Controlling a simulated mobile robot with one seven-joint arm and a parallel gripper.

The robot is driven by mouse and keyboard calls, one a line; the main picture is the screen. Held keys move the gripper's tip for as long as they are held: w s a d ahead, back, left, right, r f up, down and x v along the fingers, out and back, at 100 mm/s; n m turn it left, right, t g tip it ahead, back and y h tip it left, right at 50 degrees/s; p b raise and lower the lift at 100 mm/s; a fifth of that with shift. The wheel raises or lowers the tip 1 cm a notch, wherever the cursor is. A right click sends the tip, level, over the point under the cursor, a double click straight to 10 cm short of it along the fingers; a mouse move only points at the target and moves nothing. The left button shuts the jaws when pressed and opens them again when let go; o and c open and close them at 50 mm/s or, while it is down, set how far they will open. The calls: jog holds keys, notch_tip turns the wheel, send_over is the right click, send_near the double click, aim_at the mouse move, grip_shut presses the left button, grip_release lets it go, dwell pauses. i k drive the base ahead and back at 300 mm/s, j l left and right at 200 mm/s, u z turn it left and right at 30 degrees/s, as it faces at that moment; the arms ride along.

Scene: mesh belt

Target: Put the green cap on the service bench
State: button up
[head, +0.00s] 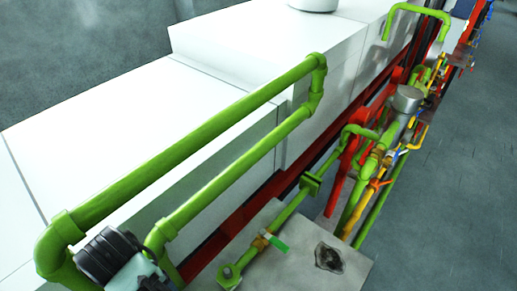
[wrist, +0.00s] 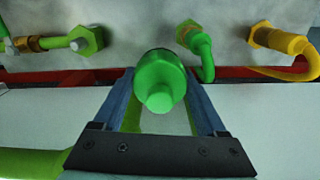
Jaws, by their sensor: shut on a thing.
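In the wrist view my gripper (wrist: 160,78) is shut on the green cap (wrist: 158,74). The cap is a round green body with a narrower stub facing the camera, held at the fingertips between the two bluish fingers. Whether it touches anything behind it cannot be told. No surface there is plainly the service bench; a grey metal plate (head: 328,279) with a dark patch lies at the bottom centre.
Thick green pipes (head: 190,140) run along white box-shaped housings (head: 110,110) in the head view. Red framing and more pipework stand right of them, with open grey floor (head: 455,200) beyond.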

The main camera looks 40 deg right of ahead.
aim_at(338, 267)
jog(key=i+l+z, duration=0.1)
jog(key=z, duration=0.3)
jog(key=i+z, duration=0.15)
jog(key=z, duration=0.25)
jog(key=i+l+z, duration=0.1)
jog(key=z, duration=0.3)
jog(key=i+z, duration=0.15)
jog(key=z, duration=0.3)
